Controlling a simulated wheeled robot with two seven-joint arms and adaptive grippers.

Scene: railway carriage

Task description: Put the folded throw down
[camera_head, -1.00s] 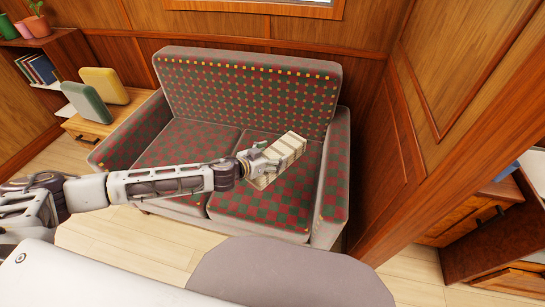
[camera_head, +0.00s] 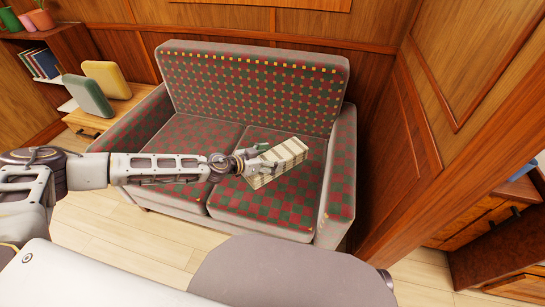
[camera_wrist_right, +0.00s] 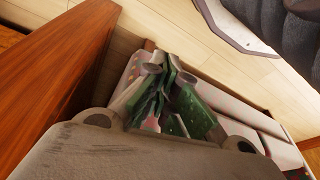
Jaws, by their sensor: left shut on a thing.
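The folded throw (camera_head: 284,163) is a cream, striped, block-like bundle at the right-hand seat cushion of the sofa (camera_head: 253,85). It lies at a slant in the head view. My left gripper (camera_head: 263,156) is shut on its left end. I cannot tell whether the throw's underside touches the cushion. The sofa has a red and green checked cover and grey edges. In the right wrist view, my right gripper (camera_wrist_right: 168,80) has its green fingers drawn together with nothing seen between them. It is not seen in the head view.
A wooden side table (camera_head: 84,122) with a yellow cushion (camera_head: 107,80) and a green cushion (camera_head: 88,97) stands left of the sofa. A wooden partition (camera_head: 440,130) rises close on the right. The left seat cushion (camera_head: 185,145) is bare.

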